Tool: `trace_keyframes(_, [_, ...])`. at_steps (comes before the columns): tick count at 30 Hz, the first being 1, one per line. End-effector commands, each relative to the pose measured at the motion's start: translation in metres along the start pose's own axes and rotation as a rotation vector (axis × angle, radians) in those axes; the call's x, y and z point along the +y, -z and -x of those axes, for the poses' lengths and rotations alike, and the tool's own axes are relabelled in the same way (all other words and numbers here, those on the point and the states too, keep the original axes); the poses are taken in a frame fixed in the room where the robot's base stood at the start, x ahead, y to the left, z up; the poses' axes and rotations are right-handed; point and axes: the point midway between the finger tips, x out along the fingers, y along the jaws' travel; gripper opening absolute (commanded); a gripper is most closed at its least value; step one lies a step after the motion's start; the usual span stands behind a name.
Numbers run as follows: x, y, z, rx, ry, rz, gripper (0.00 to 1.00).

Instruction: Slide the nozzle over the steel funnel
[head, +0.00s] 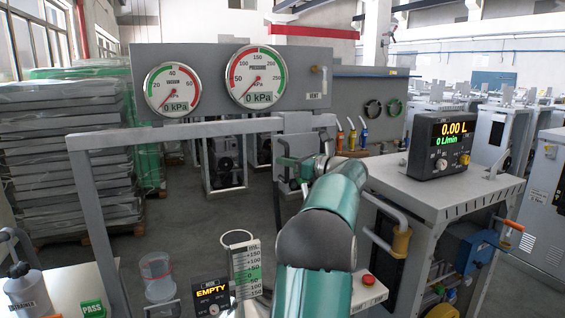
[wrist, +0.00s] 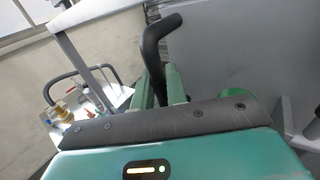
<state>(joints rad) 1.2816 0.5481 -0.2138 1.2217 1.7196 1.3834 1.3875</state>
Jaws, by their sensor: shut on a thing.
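My gripper (head: 299,168) is at the far end of my teal arm, in front of the grey frame bar in the head view. In the wrist view its two green fingers (wrist: 161,88) are closed on a dark bent tube, which I take for the nozzle (wrist: 154,45). The tube rises between the fingers and bends to the right at its top. In the head view the nozzle is too small and covered to make out. A silver piece below the scale plate (head: 246,262) may be the steel funnel; my arm covers much of that spot. The gripper is apart from it.
A grey frame (head: 190,131) crosses ahead of me. The gauge panel (head: 212,62) stands behind it, both dials at 0 kPa. A clear cup (head: 157,278) and the EMPTY display (head: 211,297) stand at front left. A meter box (head: 441,146) sits on the right bench (head: 410,187).

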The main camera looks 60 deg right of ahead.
Motion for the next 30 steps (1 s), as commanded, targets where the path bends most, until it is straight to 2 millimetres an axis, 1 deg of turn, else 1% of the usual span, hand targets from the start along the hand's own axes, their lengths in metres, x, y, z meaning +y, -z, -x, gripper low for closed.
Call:
trace_keyframes(8, [-0.004, -0.001, 0.004, -0.001, 0.012, 0.003, 0.0])
trace_keyframes(9, [-0.005, -0.001, 0.004, -0.001, 0.012, 0.003, 0.16])
trace_keyframes(11, [-0.005, -0.001, 0.004, -0.001, 0.013, 0.003, 0.28])
trace_keyframes(12, [-0.005, -0.001, 0.004, 0.0, 0.012, 0.003, 0.32])
trace_keyframes(20, [-0.004, -0.001, 0.004, 0.0, 0.008, 0.002, 0.32])
trace_keyframes(23, [-0.004, -0.001, 0.009, 0.0, 0.008, 0.002, 0.32])
trace_keyframes(26, [-0.004, -0.001, 0.02, -0.001, 0.009, 0.002, 0.32])
trace_keyframes(30, [-0.004, -0.001, 0.048, 0.0, 0.011, 0.003, 0.32])
